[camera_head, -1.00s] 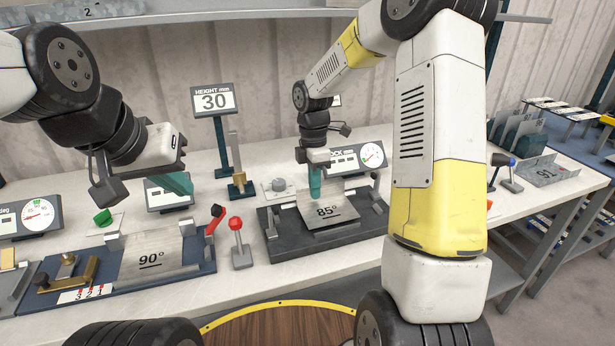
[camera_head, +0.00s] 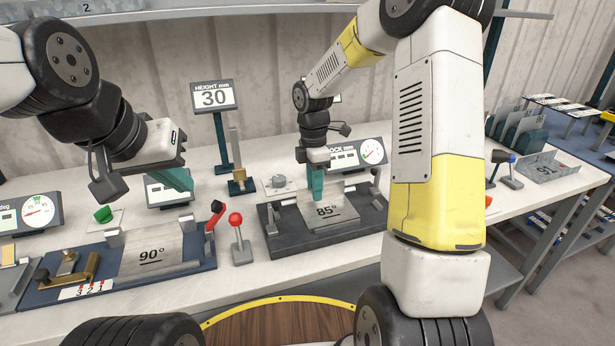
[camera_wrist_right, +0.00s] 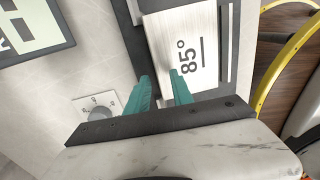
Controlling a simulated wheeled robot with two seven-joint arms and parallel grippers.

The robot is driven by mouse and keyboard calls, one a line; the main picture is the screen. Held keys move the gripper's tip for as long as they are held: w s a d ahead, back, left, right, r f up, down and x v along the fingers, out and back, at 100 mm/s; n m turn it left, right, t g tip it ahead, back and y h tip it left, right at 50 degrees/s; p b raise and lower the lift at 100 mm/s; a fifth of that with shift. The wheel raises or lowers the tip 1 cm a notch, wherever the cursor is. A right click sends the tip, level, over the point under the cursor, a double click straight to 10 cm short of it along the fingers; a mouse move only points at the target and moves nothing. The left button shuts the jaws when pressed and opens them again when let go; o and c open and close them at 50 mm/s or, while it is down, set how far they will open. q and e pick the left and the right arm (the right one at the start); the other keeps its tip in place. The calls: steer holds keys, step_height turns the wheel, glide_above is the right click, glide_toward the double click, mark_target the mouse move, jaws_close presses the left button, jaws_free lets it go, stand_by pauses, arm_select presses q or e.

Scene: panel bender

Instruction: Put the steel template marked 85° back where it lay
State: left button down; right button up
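The steel template marked 85° (camera_head: 335,214) lies in a dark grey block (camera_head: 280,242) right of the head view's middle. In the right wrist view the template (camera_wrist_right: 200,65) shows its mark face up. My right gripper (camera_head: 316,186) points down at the template's back left part. In the right wrist view its teal fingertips (camera_wrist_right: 163,88) are apart, with a gap between them, close to the plate's near edge; contact cannot be made out. My left gripper (camera_head: 176,180) hangs at the left, above the bench; its finger gap is not visible.
A template marked 90° (camera_head: 150,254) lies on a blue fixture (camera_head: 205,262) at the left. A red-knobbed lever (camera_head: 237,230) stands between the fixtures. A HEIGHT display (camera_head: 213,97) and a dial panel (camera_head: 360,155) stand behind. A bent 91 part (camera_head: 545,169) lies far right.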

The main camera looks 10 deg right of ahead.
step_height(320, 180, up, 8)
steer(key=shift+w, duration=0.35)
steer(key=shift+f, duration=0.1)
stand_by(0.3)
step_height(320, 180, up, 7)
steer(key=m+t, duration=0.2)
steer(key=m, duration=0.3)
glide_above(322, 211)
steer(key=s+d+r+m+t+y, duration=0.1)
steer(key=s+r+m+t, duration=0.1)
steer(key=s+m, duration=0.5)
steer(key=s+r+m+t+y, duration=0.1)
steer(key=s+r+m+t, duration=0.2)
steer(key=s+m, duration=0.4)
steer(key=s, duration=0.3)
steer(key=shift+d+m, duration=0.3)
steer(key=shift+d, duration=0.1)
steer(key=shift+a, duration=0.1)
